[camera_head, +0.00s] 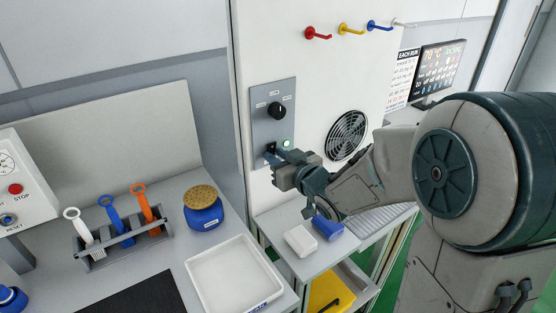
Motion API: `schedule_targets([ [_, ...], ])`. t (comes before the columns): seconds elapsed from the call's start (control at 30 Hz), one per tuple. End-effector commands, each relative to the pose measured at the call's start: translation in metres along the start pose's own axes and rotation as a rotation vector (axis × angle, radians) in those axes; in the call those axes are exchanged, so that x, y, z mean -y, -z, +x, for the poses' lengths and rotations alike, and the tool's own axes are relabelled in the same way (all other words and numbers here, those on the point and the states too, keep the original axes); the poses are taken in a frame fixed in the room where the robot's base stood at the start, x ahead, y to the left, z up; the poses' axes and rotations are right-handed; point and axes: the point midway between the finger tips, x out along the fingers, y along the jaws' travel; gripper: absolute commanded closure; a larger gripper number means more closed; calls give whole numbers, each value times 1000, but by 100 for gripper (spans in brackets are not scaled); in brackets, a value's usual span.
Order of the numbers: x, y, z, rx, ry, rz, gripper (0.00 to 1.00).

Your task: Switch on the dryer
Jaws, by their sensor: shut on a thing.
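A grey control panel (260,100) is on the front of a tall white cabinet (300,75), which has a round black fan grille (347,136) and looks like the dryer.
Below stands a shelf with a white block (300,241) and a blue object (327,227). The left bench holds a white tray (232,277), a blue pot with a perforated lid (202,207) and a rack (122,240) of brushes. Coloured hooks (318,33) stick out above the panel.

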Motion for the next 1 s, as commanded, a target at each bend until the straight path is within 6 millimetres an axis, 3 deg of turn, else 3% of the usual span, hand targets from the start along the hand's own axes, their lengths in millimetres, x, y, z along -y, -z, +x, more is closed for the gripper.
schedule_targets([
  [0.13,0,0,0,0,0,0,100],
  [0.17,0,0,0,0,0,0,70],
  [0.2,0,0,0,0,0,0,59],
  [0.23,0,0,0,0,0,0,56],
  [0.63,0,0,-7,-1,-1,-1,56],
  [1.0,-1,-1,-66,-3,-3,-3,56],
])
